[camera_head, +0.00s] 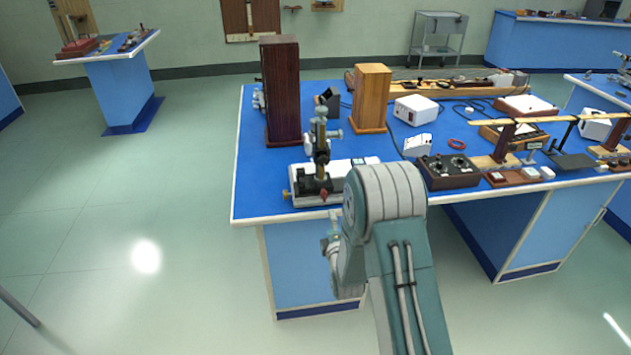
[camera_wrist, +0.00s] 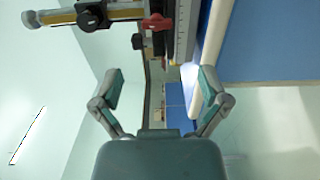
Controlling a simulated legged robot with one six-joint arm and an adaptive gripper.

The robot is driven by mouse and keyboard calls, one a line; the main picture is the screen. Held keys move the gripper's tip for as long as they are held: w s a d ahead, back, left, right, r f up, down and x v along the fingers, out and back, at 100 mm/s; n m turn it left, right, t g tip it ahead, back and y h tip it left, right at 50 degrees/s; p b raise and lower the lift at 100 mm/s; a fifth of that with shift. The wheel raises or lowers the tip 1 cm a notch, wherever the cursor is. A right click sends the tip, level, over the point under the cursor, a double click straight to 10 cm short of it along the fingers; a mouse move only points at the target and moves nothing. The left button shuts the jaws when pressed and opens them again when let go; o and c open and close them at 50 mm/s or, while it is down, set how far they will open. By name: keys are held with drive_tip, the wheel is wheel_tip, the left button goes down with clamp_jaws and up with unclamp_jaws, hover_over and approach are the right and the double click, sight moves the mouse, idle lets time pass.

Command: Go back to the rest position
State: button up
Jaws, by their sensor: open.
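My gripper (camera_wrist: 160,88) is open in the wrist view, with its two fingers spread apart and nothing between them. In the head view, my arm rises from the bottom and bends down in front of the blue bench (camera_head: 262,185). The gripper's fingertips are mostly hidden there behind my arm, by the bench's front side. A spectrometer-like instrument (camera_head: 320,150) with a white base stands upright at the bench's near edge, just beyond my arm. Its black knob and red knob (camera_wrist: 155,22) show at the top of the wrist view, ahead of the fingers.
A dark wooden box (camera_head: 282,90) and a lighter wooden box (camera_head: 371,98) stand behind the instrument. A black control box (camera_head: 449,171) lies to the right near the front edge. A grey cart (camera_head: 438,38) stands at the back.

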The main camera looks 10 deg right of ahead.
drive_tip(key=shift+r, duration=0.1)
drive_tip(key=s+r+m+g, duration=0.3)
drive_tip(key=s+r+m, duration=0.2)
drive_tip(key=r, duration=0.4)
drive_tip(key=s+r+m+g, duration=0.3)
drive_tip(key=s+r+m, duration=0.1)
drive_tip(key=r, duration=0.4)
drive_tip(key=s+r+m+g, duration=0.3)
drive_tip(key=s+m, duration=0.1)
drive_tip(key=s, duration=0.9)
drive_tip(key=s+r+m+g, duration=0.2)
drive_tip(key=s+m, duration=0.3)
drive_tip(key=s, duration=0.9)
drive_tip(key=shift+s+d+r+g, duration=0.15)
drive_tip(key=shift+r+g, duration=0.25)
drive_tip(key=shift+g, duration=0.3)
